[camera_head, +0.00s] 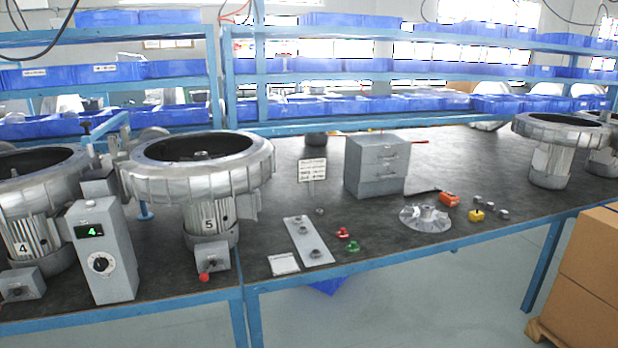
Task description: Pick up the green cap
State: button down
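The green cap (353,246) is a small green piece lying on the dark bench top (400,235), close to its front edge. It is right of a light grey plate with round fittings (309,242) and just in front of small red pieces (343,233). Nothing covers the green cap. My gripper is not in this view.
A grey drawer cabinet (376,164) stands behind the cap. A metal disc (425,217), an orange item (449,199) and a yellow piece (476,215) lie right. Cardboard boxes (585,270) stand at right.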

aim_at(353, 247)
jog(key=u, duration=0.2)
jog(key=i, duration=0.9)
jog(key=z, duration=0.3)
